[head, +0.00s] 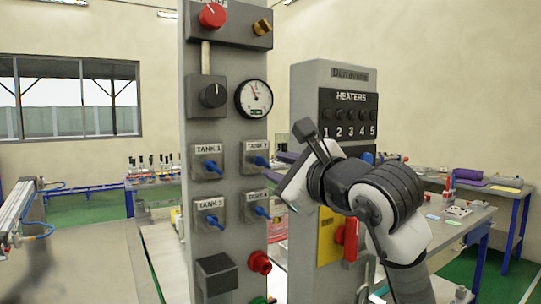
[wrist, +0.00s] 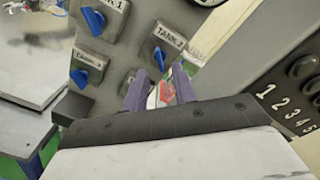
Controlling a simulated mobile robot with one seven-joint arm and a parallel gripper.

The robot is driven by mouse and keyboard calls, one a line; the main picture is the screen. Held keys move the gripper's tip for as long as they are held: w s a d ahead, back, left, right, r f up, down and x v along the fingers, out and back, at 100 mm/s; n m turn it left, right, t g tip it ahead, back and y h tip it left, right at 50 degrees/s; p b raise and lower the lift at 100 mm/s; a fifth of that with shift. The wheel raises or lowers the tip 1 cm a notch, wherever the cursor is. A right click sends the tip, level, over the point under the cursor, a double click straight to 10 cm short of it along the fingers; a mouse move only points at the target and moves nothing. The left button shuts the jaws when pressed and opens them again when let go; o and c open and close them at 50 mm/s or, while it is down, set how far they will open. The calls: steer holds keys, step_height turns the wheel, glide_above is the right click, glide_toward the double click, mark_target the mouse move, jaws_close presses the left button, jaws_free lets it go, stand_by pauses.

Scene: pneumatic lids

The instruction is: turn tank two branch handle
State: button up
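The tank 2 branch handle is a blue lever (head: 261,162) on a grey square plate, top right of the set of tank handles on the grey panel. In the wrist view the tank 2 handle (wrist: 159,58) stands just beyond and slightly above my fingertips, under its label. My gripper (wrist: 159,72) has two purple fingers apart with nothing held between them. The handle and fingers appear apart; the exact distance cannot be told. In the head view my white hand (head: 298,187) is right of the panel, and its fingers are hidden.
Blue handles for tank 1 (head: 211,166), tank 3 (head: 211,220) and tank 4 (head: 262,212) surround it. A pressure gauge (head: 254,98) sits above. The grey heaters column (head: 304,90) stands close behind my arm. A red knob (head: 260,262) protrudes lower down.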

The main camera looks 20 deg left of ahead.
mark_target(266, 163)
steer(key=shift+p+x, duration=0.45)
steer(key=shift+x, duration=1.35)
jaws_close()
